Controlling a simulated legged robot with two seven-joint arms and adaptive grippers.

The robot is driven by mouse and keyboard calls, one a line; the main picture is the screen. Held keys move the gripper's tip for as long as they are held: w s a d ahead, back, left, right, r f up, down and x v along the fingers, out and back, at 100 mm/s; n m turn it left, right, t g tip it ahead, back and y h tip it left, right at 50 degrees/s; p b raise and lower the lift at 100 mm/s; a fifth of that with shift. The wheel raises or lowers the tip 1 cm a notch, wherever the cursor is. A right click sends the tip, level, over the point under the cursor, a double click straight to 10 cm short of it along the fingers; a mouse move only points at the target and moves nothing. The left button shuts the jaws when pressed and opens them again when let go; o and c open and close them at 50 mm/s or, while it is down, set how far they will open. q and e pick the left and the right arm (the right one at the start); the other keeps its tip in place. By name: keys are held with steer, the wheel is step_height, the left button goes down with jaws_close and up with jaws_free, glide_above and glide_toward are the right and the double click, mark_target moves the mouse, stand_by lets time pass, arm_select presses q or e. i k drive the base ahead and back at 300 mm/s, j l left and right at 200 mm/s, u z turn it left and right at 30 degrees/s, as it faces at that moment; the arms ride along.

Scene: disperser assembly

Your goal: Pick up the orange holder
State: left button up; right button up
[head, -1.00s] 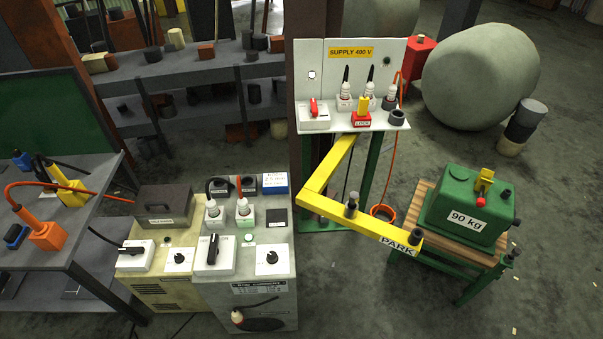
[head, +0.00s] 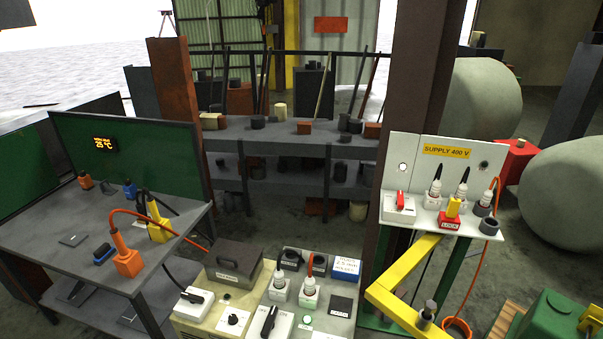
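An orange holder-like block (head: 128,262) stands upright on the dark left table (head: 50,228), with an orange cable leaving its top and arching right. A yellow block of similar shape (head: 158,228) stands behind it to the right. A smaller orange piece (head: 86,182) stands at the table's back left. An orange ring-shaped piece (head: 457,327) is low under the supply stand, cut by the bottom edge. I cannot tell for certain which one is the orange holder. Neither of my grippers is in view.
A small blue-black piece (head: 102,251) lies left of the orange block. A green panel (head: 140,160) with a temperature display backs the table. Control boxes (head: 310,318) stand to its right. The supply stand (head: 440,165) has a yellow bar (head: 395,305) reaching forward. Shelves (head: 290,140) stand behind.

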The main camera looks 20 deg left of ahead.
mark_target(124, 254)
steer(key=u, duration=2.05)
